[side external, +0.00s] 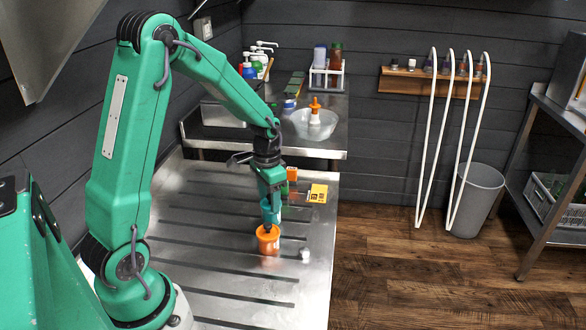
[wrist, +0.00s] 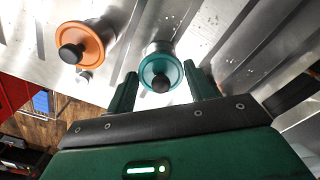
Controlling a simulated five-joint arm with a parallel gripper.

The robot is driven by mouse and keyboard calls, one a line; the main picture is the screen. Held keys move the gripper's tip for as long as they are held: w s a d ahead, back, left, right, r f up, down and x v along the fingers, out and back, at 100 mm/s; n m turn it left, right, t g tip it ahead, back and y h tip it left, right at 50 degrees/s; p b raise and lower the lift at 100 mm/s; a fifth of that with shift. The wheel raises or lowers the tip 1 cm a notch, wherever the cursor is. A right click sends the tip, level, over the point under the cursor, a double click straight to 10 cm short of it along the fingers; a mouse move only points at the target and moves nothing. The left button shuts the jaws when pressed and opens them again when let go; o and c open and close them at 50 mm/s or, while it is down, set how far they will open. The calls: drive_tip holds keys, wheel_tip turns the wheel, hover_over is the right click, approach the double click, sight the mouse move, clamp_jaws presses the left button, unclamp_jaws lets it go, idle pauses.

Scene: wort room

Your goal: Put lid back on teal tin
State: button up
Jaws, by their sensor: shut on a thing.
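The teal lid (wrist: 149,80) is a round disc with a black knob, between my gripper's fingers (wrist: 160,72) in the wrist view. My gripper (side external: 271,199) is shut on it by its rim. The teal tin (wrist: 158,48) shows directly beyond the lid, in line with it; I cannot tell whether the lid is seated. In the side view the teal tin and lid (side external: 270,213) are partly hidden behind an orange tin and merge together under my gripper.
The orange tin (side external: 268,244) with a black-knobbed lid stands close by, nearer the side camera; it also shows in the wrist view (wrist: 92,41). A small white object (side external: 305,254) lies to its right. A yellow block (side external: 318,193) lies behind on the grooved metal drainboard (side external: 215,250).

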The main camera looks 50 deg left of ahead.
drive_tip(key=o, duration=1.5)
drive_tip(key=shift+r, duration=0.15)
drive_tip(key=shift+r, duration=3.4)
clamp_jaws()
drive_tip(key=shift+f, duration=2.45)
